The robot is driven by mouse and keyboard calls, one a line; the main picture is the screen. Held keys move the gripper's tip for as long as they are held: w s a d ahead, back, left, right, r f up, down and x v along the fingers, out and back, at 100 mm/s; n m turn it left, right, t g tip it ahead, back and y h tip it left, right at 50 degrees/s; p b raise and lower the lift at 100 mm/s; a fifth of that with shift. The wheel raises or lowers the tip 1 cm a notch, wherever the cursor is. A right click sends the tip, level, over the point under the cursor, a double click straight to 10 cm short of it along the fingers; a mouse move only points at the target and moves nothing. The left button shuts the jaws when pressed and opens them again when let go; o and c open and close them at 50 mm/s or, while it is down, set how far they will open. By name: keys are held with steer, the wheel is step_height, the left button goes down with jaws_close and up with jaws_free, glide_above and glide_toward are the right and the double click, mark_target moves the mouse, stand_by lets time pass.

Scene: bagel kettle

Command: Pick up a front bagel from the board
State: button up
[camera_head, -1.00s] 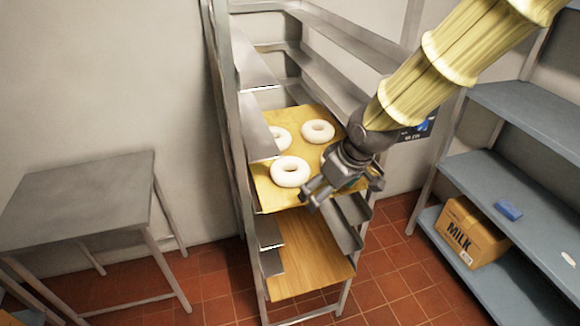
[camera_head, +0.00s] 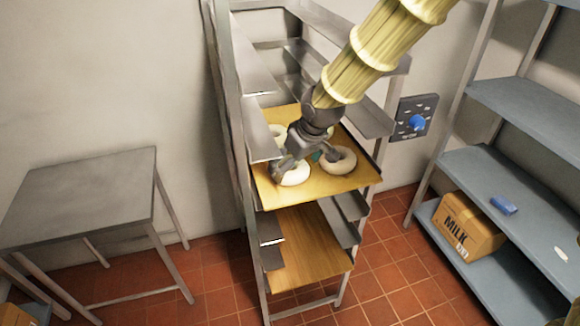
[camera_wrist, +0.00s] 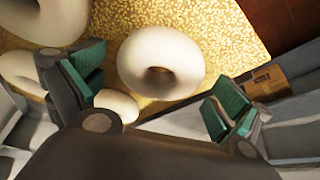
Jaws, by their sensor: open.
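The wooden board (camera_head: 350,181) lies on a rack level and carries several pale ring bagels. A front-left bagel (camera_head: 293,176) is partly covered by my gripper (camera_head: 306,160). A front-right bagel (camera_head: 338,161) sits beside the gripper's right finger. A third bagel (camera_head: 277,134) at the back left is partly hidden. In the wrist view, one bagel (camera_wrist: 160,62) lies beyond and between the spread green-padded fingers of my gripper (camera_wrist: 158,90). Other bagels show at the left (camera_wrist: 45,18) and behind the left finger (camera_wrist: 118,104). My gripper is open and empty, low over the board; contact cannot be told.
The metal rack's post (camera_head: 228,130) and side ledges (camera_head: 258,85) flank the board on the left. A lower wooden board (camera_head: 310,250) is empty. A bare grey table (camera_head: 85,185) stands left. Blue shelves (camera_head: 500,185) with a milk box (camera_head: 468,226) stand right.

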steer(key=shift+w+a+f, duration=0.1)
steer(key=shift+w+a, duration=0.15)
steer(key=shift+w, duration=0.05)
steer(key=shift+f+p, duration=0.3)
steer(key=shift+f, duration=0.15)
steer(key=c, duration=0.8)
steer(key=shift+w+r+b, duration=0.1)
steer(key=shift+r+b, duration=0.1)
steer(key=shift+b, duration=0.45)
